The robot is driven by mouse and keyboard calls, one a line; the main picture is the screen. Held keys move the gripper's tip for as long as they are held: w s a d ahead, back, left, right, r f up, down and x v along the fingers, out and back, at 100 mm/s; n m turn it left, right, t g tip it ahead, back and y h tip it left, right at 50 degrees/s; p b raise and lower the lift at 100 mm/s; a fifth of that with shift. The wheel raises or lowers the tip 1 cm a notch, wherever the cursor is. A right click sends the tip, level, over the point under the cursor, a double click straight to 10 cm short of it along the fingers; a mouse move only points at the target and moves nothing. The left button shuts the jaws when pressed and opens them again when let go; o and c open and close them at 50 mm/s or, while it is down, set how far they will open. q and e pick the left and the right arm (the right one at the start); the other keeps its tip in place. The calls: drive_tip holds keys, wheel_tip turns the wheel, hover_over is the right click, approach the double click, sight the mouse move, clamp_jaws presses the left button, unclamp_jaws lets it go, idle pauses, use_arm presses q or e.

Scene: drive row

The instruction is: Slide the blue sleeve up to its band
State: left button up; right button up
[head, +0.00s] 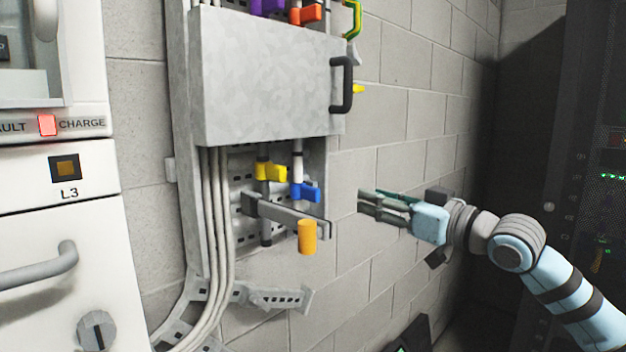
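The blue sleeve (305,192), with a side tab, sits on a pale vertical rod (297,170) below the grey metal box. A dark band (297,153) shows on that rod above the sleeve, with bare rod between them. My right gripper (361,201) is to the right of the sleeve, a little lower in the picture and apart from it. Its fingers point left, look parted, and hold nothing. My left gripper is not in view.
A yellow sleeve (271,172) sits on the neighbouring rod to the left. A grey bar (285,214) with an orange cylinder (307,237) crosses just below the blue sleeve. The box (262,75) with a black handle (343,84) hangs above. Open space lies right of the sleeve.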

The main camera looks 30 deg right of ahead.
drive_tip(key=a, duration=0.2)
drive_tip(key=y+p, duration=0.1)
drive_tip(key=p, duration=0.4)
approach(319, 195)
drive_tip(key=w+a+r, duration=0.1)
drive_tip(key=w+r, duration=0.1)
drive_tip(key=w, duration=0.1)
drive_tip(key=shift+g, duration=0.4)
drive_tip(key=x, duration=0.2)
drive_tip(key=p+x, duration=0.1)
drive_tip(key=x, duration=0.2)
drive_tip(key=f+x, duration=0.1)
drive_tip(key=x, duration=0.2)
drive_tip(key=shift+a, duration=0.15)
drive_tip(key=shift+w+f, duration=0.15)
clamp_jaws()
